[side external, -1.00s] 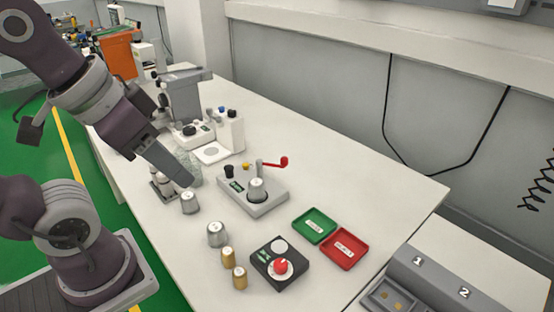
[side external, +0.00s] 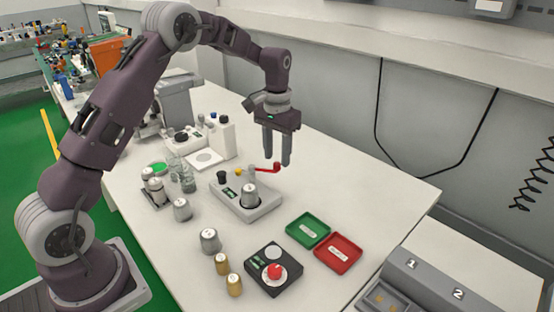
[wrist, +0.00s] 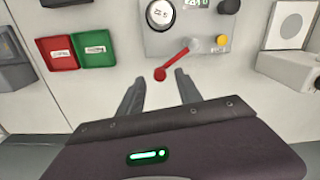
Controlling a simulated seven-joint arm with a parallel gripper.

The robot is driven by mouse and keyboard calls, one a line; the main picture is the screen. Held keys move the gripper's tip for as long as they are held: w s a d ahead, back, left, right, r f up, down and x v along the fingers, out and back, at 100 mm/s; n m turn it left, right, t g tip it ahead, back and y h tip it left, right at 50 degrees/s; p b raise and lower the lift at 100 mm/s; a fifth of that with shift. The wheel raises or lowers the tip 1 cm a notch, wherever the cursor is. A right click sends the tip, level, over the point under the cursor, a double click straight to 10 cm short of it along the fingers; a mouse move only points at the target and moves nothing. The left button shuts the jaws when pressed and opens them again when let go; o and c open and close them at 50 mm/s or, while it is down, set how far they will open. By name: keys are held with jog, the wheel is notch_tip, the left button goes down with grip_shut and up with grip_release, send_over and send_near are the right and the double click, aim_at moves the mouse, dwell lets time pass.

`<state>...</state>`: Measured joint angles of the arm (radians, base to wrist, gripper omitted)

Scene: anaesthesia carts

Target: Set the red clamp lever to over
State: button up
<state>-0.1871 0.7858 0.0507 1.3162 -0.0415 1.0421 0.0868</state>
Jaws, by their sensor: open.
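The red clamp lever (side external: 265,170) is on the grey clamp fixture (side external: 262,209) and points to the right, ending in a red knob. In the wrist view the lever (wrist: 174,61) runs from a grey pivot down and left to its knob. A silver weight-like cylinder (side external: 249,197) sits on the fixture. My gripper (side external: 276,162) is open and empty, pointing down at the lever's knob end. In the wrist view the knob lies between the fingertips of my gripper (wrist: 160,76). I cannot tell whether the tips are level with the knob or above it.
A green tray (side external: 289,230) and a red tray (side external: 317,263) lie in front of the fixture. A black dial box (side external: 257,288) with a red knob, silver cylinders (side external: 209,241) and brass cylinders (side external: 222,264) stand nearby. The tabletop right of the lever is clear.

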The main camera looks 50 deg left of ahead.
notch_tip(320, 180, down, 2)
jog(key=shift+f, duration=0.1)
grip_shut()
dwell(1.5)
